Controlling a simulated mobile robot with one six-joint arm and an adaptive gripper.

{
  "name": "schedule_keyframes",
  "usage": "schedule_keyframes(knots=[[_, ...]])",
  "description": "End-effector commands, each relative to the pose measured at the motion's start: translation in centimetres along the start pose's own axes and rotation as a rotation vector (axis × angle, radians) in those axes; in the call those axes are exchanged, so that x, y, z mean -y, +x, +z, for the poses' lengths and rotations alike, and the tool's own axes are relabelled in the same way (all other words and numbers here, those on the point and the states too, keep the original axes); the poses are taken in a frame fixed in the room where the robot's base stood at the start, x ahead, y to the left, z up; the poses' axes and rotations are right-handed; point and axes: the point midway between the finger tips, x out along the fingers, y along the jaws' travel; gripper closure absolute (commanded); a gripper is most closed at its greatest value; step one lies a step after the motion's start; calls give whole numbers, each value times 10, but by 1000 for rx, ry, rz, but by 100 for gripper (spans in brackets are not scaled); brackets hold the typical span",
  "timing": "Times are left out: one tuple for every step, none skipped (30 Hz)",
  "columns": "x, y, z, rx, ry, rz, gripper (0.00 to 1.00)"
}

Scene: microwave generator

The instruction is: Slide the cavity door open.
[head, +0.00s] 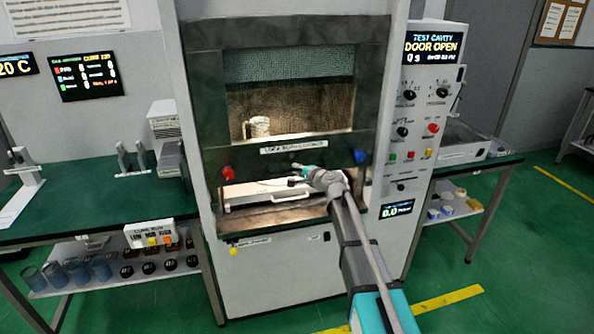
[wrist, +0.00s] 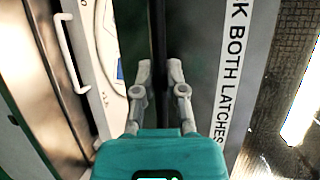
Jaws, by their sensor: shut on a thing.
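The cavity door (head: 205,120) is a dark grey frame with a window on the front of the tall cabinet. Its lower rail carries a white label (head: 290,147), which reads "K BOTH LATCHES" in the wrist view (wrist: 235,60). A lit gap shows below the rail. My gripper (head: 303,170) is at the middle of this rail. In the wrist view my gripper (wrist: 160,75) has its fingers on either side of a dark bar (wrist: 159,30) beside the labelled rail, shut on it. The fingers hide part of the bar. The display (head: 434,47) reads "DOOR OPEN".
A red knob (head: 226,173) and a blue knob (head: 359,156) flank the rail. A white tray (head: 255,194) sits in the lower gap; its handle shows in the wrist view (wrist: 72,50). A pale cylinder (head: 260,126) stands behind the window. Side benches (head: 70,205) flank the cabinet.

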Motion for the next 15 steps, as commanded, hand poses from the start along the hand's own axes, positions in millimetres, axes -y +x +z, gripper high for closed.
schedule_keyframes(knots=[[2,0,0,0,0,0,100],[3,0,0,0,0,0,100],[4,-1,0,0,0,0,100],[6,-1,0,0,0,0,100],[8,-1,0,0,0,0,100],[10,-2,1,0,0,-1,100],[12,-2,1,0,1,-1,100],[15,-2,1,0,1,-1,100],[18,-3,1,0,1,-1,100],[21,-4,1,0,1,-1,100],[24,-4,2,0,1,-1,100],[29,-5,2,0,1,-1,100],[32,-6,2,0,1,-1,100],[36,-6,2,0,1,-1,100],[42,-7,3,0,1,-1,100]])
